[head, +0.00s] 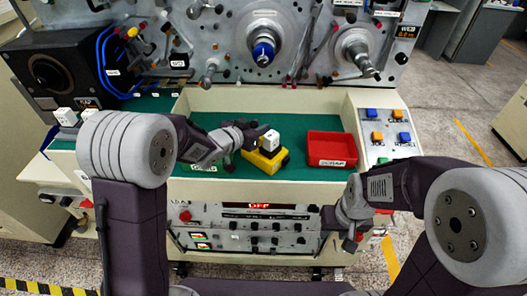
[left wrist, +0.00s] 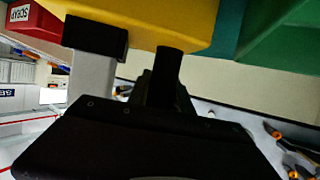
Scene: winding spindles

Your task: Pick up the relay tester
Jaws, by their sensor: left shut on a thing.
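The relay tester, a yellow box (head: 267,161) with a white block on top, is in the green-lined tray, left of the red bin. My left gripper (head: 256,134) is at its upper left side, shut on it; the exact grip is partly hidden. In the left wrist view, the yellow body (left wrist: 140,12) fills the top, with a pale block in a black socket and a dark upright part close to the jaws. My right gripper (head: 349,238) is low in front of the console, away from the tester; its jaws are too unclear to read.
A red scrap bin (head: 331,148) stands right of the tester in the tray (head: 318,101). A button panel (head: 388,128) is at the right. Spindles (head: 263,52) rise behind. A black speaker box (head: 60,68) and blue cables are at the left. Green tray floor is clear behind the tester.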

